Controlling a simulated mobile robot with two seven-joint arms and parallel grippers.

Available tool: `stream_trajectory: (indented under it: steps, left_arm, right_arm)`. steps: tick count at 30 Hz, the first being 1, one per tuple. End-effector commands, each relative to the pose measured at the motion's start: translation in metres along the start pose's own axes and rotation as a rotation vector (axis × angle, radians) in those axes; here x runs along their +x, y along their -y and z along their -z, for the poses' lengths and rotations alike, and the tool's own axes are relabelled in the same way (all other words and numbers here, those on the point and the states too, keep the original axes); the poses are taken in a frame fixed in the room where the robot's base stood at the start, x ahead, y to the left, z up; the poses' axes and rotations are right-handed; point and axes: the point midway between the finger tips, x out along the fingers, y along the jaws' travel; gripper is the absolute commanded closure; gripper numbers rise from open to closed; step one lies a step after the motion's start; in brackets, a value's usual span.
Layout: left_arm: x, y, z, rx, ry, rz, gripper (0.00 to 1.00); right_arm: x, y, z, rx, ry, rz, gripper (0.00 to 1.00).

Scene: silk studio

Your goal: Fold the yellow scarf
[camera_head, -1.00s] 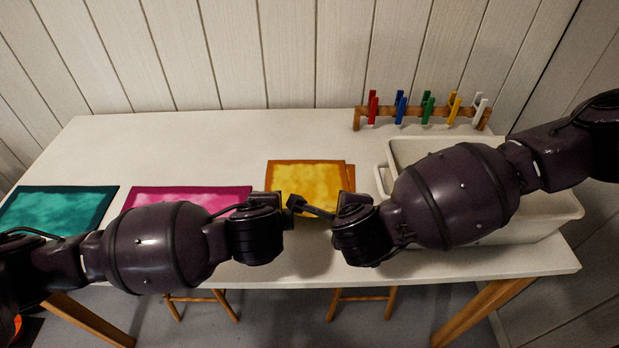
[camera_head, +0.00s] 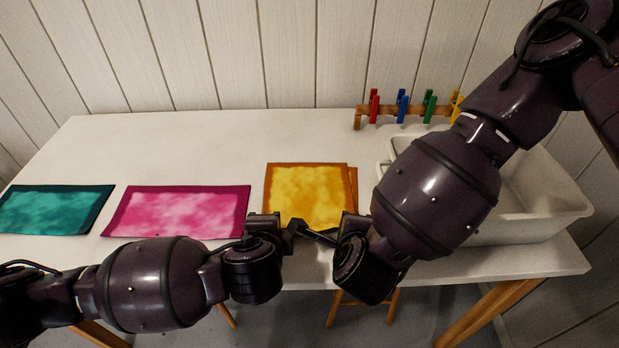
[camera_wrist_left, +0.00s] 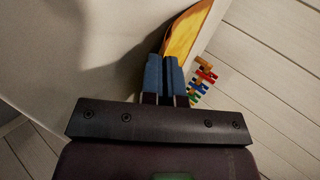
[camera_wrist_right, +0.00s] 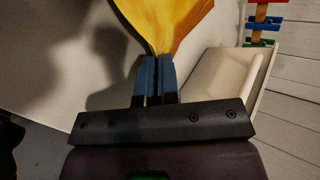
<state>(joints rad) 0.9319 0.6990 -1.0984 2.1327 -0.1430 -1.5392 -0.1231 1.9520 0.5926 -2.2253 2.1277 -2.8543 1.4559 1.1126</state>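The yellow scarf (camera_head: 305,195) lies on the table in front of me, with a darker orange strip showing along its right side. Its near edge is partly hidden by my arms in the head view. In the right wrist view, the scarf (camera_wrist_right: 165,22) narrows to the fingertips of my right gripper (camera_wrist_right: 155,62), which is shut on it. In the left wrist view, the scarf (camera_wrist_left: 187,35) runs to the fingertips of my left gripper (camera_wrist_left: 171,60), whose fingers are close together and appear shut on it. Both grippers are at the scarf's near side.
A pink cloth (camera_head: 178,208) and a teal cloth (camera_head: 55,208) lie to the left. A white tray (camera_head: 545,235) stands at the right, partly behind my right arm. A wooden rack with coloured pegs (camera_head: 403,107) stands at the back. The table's back left is clear.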

Motion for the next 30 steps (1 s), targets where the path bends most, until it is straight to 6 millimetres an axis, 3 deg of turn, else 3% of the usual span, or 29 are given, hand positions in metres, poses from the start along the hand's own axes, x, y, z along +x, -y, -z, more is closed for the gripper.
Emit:
stream_trajectory:
  steps: [14,23,30]
  left_arm:
    - [0.0010,-0.0014,0.0000,-0.001,-0.001,0.015,1.00]
    - [0.0011,-0.0015,0.0001,-0.001,-0.001,0.015,0.55]
    - [0.0007,-0.0016,0.0001,-0.001,-0.001,0.014,0.53]
  right_arm:
    - [0.0016,-0.0003,0.0010,0.003,0.003,0.017,1.00]
    - [0.0016,-0.0005,0.0010,0.002,0.003,0.016,0.55]
    - [0.0011,-0.0011,0.0010,0.002,0.003,0.014,0.53]
